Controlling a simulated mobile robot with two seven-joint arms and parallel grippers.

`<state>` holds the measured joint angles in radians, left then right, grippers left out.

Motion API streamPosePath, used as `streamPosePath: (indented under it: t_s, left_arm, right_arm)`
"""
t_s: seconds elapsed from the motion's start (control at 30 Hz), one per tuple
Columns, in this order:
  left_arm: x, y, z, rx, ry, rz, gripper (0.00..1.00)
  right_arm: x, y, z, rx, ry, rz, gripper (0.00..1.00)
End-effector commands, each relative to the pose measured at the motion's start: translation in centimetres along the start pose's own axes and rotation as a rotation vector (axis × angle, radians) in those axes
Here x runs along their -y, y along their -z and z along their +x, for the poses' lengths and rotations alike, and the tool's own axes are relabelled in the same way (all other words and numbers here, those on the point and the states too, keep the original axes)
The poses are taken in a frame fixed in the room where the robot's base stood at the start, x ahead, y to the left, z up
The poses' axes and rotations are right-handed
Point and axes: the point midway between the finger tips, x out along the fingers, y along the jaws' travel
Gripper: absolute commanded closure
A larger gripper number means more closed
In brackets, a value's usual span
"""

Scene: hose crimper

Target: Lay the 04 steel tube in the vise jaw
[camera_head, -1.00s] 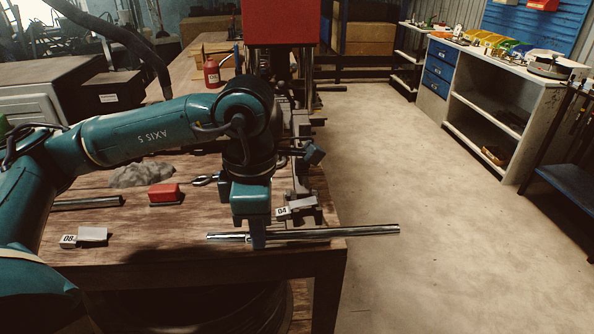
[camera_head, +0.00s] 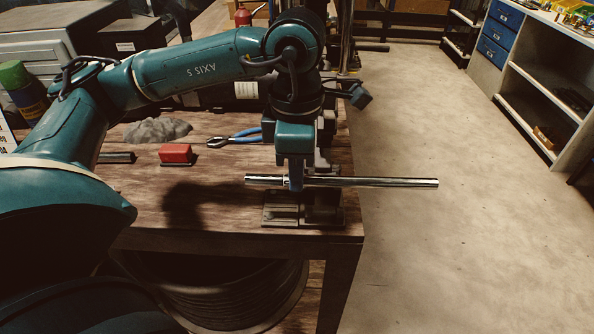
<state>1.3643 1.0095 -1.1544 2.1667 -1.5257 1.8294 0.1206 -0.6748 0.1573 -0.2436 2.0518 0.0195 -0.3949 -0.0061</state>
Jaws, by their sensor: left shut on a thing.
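The steel tube (camera_head: 375,182) is a shiny, roughly horizontal bar. My left gripper (camera_head: 293,184) is shut on it near its left end, and the long right part sticks out past the table's right edge. A low grey metal fixture with bolted plates (camera_head: 281,214) stands near the table's front right corner. The tube appears above it and apart from it. I cannot tell whether this fixture is the vise; its jaw is not clearly seen, with my gripper and the tube in front. No number is readable on the tube. My right gripper is not in view.
A red block (camera_head: 176,153), blue-handled pliers (camera_head: 235,138) and a grey heap (camera_head: 158,131) lie on the wooden table (camera_head: 225,218). A short rod (camera_head: 117,157) lies at left, partly behind my arm. A cable coil (camera_head: 225,305) is below. The floor at right is clear.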

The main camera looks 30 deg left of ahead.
Motion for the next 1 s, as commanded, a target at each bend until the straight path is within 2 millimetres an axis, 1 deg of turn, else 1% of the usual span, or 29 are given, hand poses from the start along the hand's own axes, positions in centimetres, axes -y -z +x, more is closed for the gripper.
streamPosePath:
  t_s: [0.03, 0.33, 0.63, 1.0]
  left_arm:
    - [-0.3, 0.0, 0.5, 0.001, -0.001, -0.001, 1.0]
    - [-2.3, -0.1, 1.9, 0.002, -0.001, -0.002, 1.0]
    - [-4.3, 0.0, 3.2, 0.001, 0.0, -0.002, 1.0]
    - [-6.6, 0.0, 5.0, 0.002, 0.0, -0.001, 1.0]
  right_arm:
    - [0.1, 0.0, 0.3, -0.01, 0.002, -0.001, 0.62]
    - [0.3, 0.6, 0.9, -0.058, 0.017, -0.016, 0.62]
    - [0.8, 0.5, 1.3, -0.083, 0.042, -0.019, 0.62]
    - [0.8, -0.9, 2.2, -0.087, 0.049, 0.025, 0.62]
